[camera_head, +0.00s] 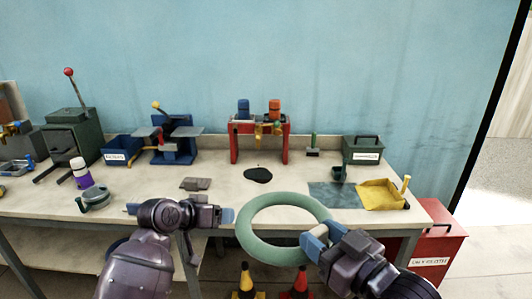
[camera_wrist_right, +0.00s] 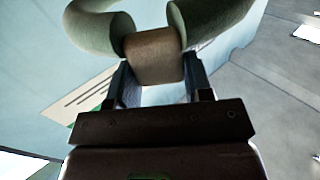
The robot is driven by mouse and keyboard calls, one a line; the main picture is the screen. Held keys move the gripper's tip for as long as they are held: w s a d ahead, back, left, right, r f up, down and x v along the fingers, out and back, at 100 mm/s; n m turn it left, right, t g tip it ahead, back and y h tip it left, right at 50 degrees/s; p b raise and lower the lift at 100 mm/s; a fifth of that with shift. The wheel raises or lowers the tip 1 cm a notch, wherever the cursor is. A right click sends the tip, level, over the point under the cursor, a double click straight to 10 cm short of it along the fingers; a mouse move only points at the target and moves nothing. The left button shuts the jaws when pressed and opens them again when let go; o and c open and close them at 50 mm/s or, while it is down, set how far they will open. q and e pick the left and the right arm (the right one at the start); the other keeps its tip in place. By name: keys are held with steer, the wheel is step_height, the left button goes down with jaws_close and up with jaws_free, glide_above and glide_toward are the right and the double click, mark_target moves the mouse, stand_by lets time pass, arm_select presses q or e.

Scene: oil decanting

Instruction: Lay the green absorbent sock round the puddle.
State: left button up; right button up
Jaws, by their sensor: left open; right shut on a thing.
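The green absorbent sock (camera_head: 252,241) is a closed pale green ring in the head view. My right gripper (camera_head: 316,240) is shut on its right side, and the ring is in front of the table's front edge. In the right wrist view, the sock (camera_wrist_right: 200,20) curves away from a brown section held between the fingers of my right gripper (camera_wrist_right: 154,85). The puddle (camera_head: 258,175) is a small black patch on the bench top, behind the ring and apart from it. My left gripper (camera_head: 228,215) is open and empty, left of the ring at the bench's front edge.
A red stand (camera_head: 259,126) with two drums is behind the puddle. A grey-brown flat block (camera_head: 196,184) lies left of it; a blue-grey mat (camera_head: 330,196) and yellow tray (camera_head: 380,195) lie right.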

arm_select(q)
steer(key=d+r+m+g, duration=0.1)
steer(key=d+r+m, duration=0.1)
steer(key=d+r, duration=0.2)
steer(key=d+r+m+g+h, duration=0.1)
steer(key=d+r+m+g, duration=0.1)
steer(key=d+r, duration=0.3)
steer(key=d+r+m+g, duration=0.2)
steer(key=d+r, duration=0.3)
steer(key=r, duration=0.1)
steer(key=shift+w+h, duration=0.3)
steer(key=shift+h, duration=0.1)
steer(key=d, duration=0.1)
steer(key=s+d+r+m+g+y, duration=0.1)
steer(key=s+d+m+g+y, duration=0.1)
steer(key=shift+d+r, duration=0.2)
steer(key=shift+d, duration=0.15)
steer(key=y, duration=0.1)
steer(key=g+y, duration=0.2)
steer(key=y, duration=0.4)
glide_toward(266, 198)
steer(key=shift+n, duration=0.4)
steer(key=f, duration=1)
steer(key=shift+w+f, duration=0.25)
steer(key=shift+f, duration=0.05)
